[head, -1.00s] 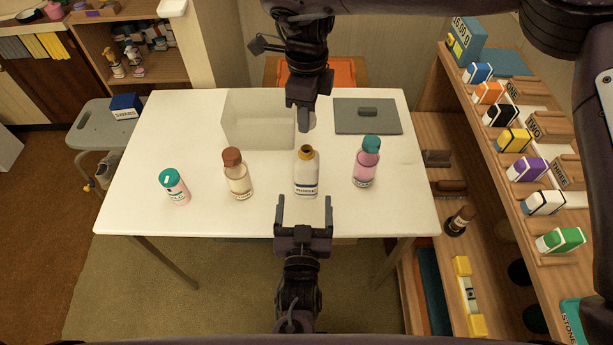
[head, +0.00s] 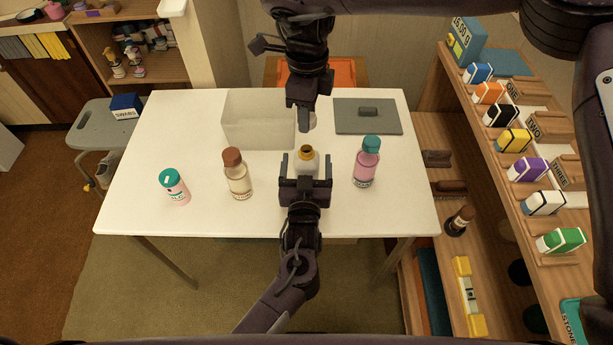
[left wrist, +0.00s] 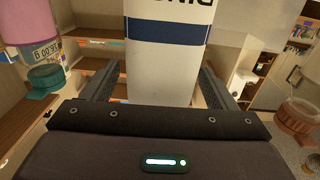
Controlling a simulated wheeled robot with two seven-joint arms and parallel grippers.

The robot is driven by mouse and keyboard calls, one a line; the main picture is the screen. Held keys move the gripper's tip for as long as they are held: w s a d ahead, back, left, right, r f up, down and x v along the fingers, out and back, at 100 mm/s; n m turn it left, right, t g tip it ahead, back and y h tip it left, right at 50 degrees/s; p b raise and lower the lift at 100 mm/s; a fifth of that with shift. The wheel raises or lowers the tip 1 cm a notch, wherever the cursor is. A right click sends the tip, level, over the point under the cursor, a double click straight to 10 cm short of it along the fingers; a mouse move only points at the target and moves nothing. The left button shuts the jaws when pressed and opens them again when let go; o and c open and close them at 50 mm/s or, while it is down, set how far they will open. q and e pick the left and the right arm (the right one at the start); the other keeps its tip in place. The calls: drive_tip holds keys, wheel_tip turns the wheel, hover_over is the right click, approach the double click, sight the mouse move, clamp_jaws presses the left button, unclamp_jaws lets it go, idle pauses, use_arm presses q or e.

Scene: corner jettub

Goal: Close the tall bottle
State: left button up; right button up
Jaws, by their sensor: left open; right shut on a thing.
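The white bottle (head: 308,166) stands upright at the middle front of the white table, with its gold-brown neck open at the top. My left gripper (head: 305,168) is open, with its two fingers on either side of the bottle. In the left wrist view, the white bottle body (left wrist: 166,65) with its dark blue band stands between the fingers. My right gripper (head: 304,120) points down behind the bottle, shut on a small pale grey thing (head: 313,122) that is mostly hidden.
A brown-capped bottle (head: 238,178) and a teal-capped pink jar (head: 174,187) stand to the left. A teal-capped pink bottle (head: 367,165) stands close on the right. A wooden shelf (head: 420,190) borders the right.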

use_arm(q)
drive_tip(key=shift+w, duration=0.3)
drive_tip(key=shift+c, duration=0.3)
drive_tip(key=c, duration=1.4)
use_arm(e)
hover_over(307, 152)
drive_tip(key=shift+f, duration=2.5)
drive_tip(key=shift+f, duration=0.9)
drive_tip(key=shift+f, duration=0.6)
